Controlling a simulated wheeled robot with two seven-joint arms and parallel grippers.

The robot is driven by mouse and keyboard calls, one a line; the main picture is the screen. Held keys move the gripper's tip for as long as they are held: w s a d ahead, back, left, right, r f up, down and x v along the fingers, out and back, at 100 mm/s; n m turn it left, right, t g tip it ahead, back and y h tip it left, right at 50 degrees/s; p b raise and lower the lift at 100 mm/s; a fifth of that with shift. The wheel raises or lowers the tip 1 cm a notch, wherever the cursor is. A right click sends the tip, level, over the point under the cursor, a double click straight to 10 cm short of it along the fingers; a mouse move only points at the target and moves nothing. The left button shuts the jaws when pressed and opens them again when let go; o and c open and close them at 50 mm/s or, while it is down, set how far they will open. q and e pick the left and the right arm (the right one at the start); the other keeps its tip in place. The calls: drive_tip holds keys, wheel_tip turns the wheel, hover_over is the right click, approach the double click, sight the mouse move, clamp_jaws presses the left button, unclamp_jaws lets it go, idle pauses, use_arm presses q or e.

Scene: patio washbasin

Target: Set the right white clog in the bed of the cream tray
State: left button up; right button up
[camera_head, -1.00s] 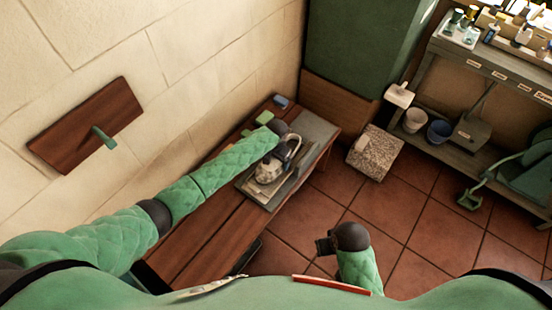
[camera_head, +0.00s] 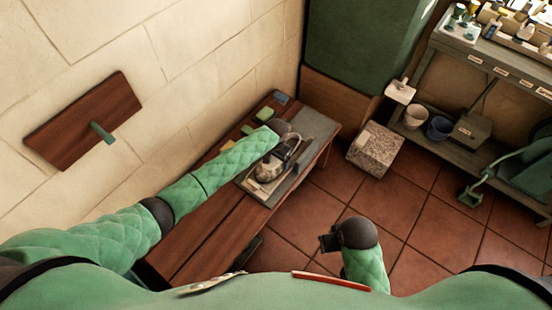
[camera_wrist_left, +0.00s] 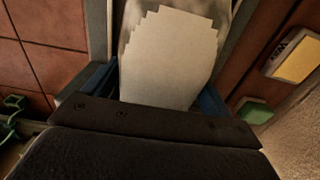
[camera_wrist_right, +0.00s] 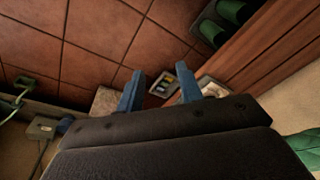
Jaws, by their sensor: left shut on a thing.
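The white clog (camera_head: 267,172) is low over the cream tray (camera_head: 254,189) on the wooden bench. My left gripper (camera_head: 287,152) is shut on it from above and behind. In the left wrist view the pale clog (camera_wrist_left: 168,60) fills the space between the blue fingers, with a stepped outline. The gripper hides part of the clog, and I cannot tell whether it touches the tray bed. My right gripper (camera_head: 328,242) is away from the bench, over the floor. In the right wrist view its blue fingers (camera_wrist_right: 160,76) are apart with nothing between them.
A grey slab (camera_head: 315,127) lies at the bench's far end. Green (camera_head: 264,116) and blue (camera_head: 281,98) blocks lie by the wall. A speckled block (camera_head: 374,150) stands on the tiled floor, beside a shelf with buckets (camera_head: 438,128). The near bench planks are clear.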

use_arm(q)
drive_tip(key=o, duration=0.9)
drive_tip(key=shift+o, duration=0.2)
drive_tip(key=shift+r, duration=0.6)
wheel_tip(320, 180, up, 5)
drive_tip(key=shift+b, duration=0.45)
drive_tip(key=shift+r, duration=0.8)
use_arm(e)
drive_tip(key=r, duration=0.1)
drive_tip(key=s+r, duration=0.1)
drive_tip(key=r, duration=0.2)
drive_tip(key=shift+s+d, duration=0.1)
drive_tip(key=shift+s, duration=0.2)
drive_tip(key=shift+w, duration=0.1)
